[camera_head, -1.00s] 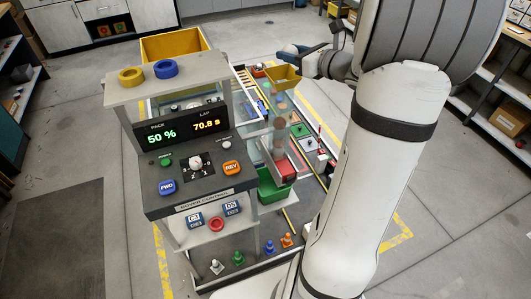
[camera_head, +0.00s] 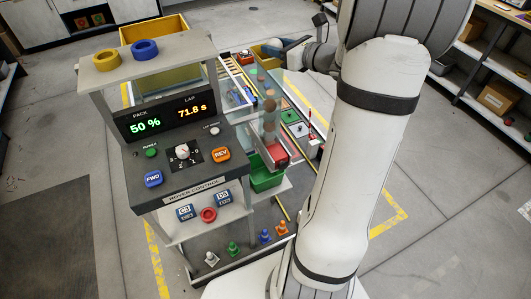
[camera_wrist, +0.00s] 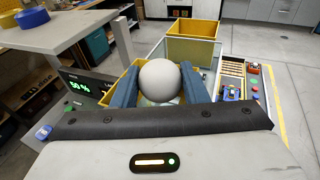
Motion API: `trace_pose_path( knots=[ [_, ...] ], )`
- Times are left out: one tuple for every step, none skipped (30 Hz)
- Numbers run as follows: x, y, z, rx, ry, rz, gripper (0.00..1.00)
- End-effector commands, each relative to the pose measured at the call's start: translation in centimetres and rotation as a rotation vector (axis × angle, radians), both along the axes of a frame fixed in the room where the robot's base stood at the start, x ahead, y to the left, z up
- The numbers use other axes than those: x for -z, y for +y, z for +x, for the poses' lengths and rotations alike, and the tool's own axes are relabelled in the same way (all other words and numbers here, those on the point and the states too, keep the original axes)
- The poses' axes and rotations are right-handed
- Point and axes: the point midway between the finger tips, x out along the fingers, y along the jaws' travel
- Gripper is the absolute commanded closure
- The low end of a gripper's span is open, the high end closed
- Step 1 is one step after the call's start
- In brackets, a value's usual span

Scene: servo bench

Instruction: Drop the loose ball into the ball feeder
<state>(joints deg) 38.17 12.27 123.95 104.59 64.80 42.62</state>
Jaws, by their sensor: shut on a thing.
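In the wrist view my gripper (camera_wrist: 160,88) is shut on a pale grey ball (camera_wrist: 160,77), with one blue finger on each side. The yellow hopper of the ball feeder (camera_wrist: 136,66) shows behind and below the fingers; their exact height above it is hard to tell. In the head view my gripper (camera_head: 284,48) is at the yellow hopper (camera_head: 260,54), and the ball cannot be made out there. A clear tube with several stacked balls (camera_head: 269,104) stands below the hopper.
The power control console (camera_head: 178,150) stands to the left, with a yellow ring (camera_head: 106,57) and a blue ring (camera_head: 145,49) on its top shelf. A yellow bin (camera_wrist: 192,48) lies beyond the hopper. A green bin (camera_head: 267,180) sits low beside the tube.

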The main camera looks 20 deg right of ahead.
Motion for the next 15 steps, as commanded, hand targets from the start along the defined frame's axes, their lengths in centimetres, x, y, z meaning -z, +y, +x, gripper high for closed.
trace_pose_path(
  knots=[
    [-0.07, 0.02, 0.0, 0.0, 0.0, 0.0, 0.81],
    [-0.07, 0.02, 0.0, 0.0, 0.0, 0.0, 0.81],
    [-0.08, 0.03, 0.01, 0.0, 0.0, 0.0, 0.81],
    [-0.08, 0.04, 0.01, 0.0, 0.0, 0.0, 0.59],
    [-0.08, 0.04, 0.01, -0.001, 0.0, 0.0, 0.56],
    [-0.09, 0.05, 0.0, -0.001, 0.0, 0.0, 0.53],
    [-0.09, 0.05, 0.01, -0.001, 0.0, 0.0, 0.5],
    [-0.09, 0.05, 0.01, -0.001, 0.0, 0.0, 0.48],
    [-0.09, 0.06, 0.01, -0.001, 0.0, 0.0, 0.45],
    [-0.08, 0.06, 0.02, -0.001, 0.0, 0.0, 0.42],
    [-0.08, 0.06, 0.02, -0.001, 0.0, 0.0, 0.4],
    [-0.08, 0.07, 0.01, -0.001, 0.0, 0.0, 0.36],
    [-0.08, 0.08, 0.02, -0.001, 0.0, 0.0, 0.35],
    [-0.08, 0.08, 0.02, -0.001, 0.0, 0.0, 0.35],
    [-0.08, 0.09, 0.02, -0.001, 0.0, 0.0, 0.35]
  ],
)
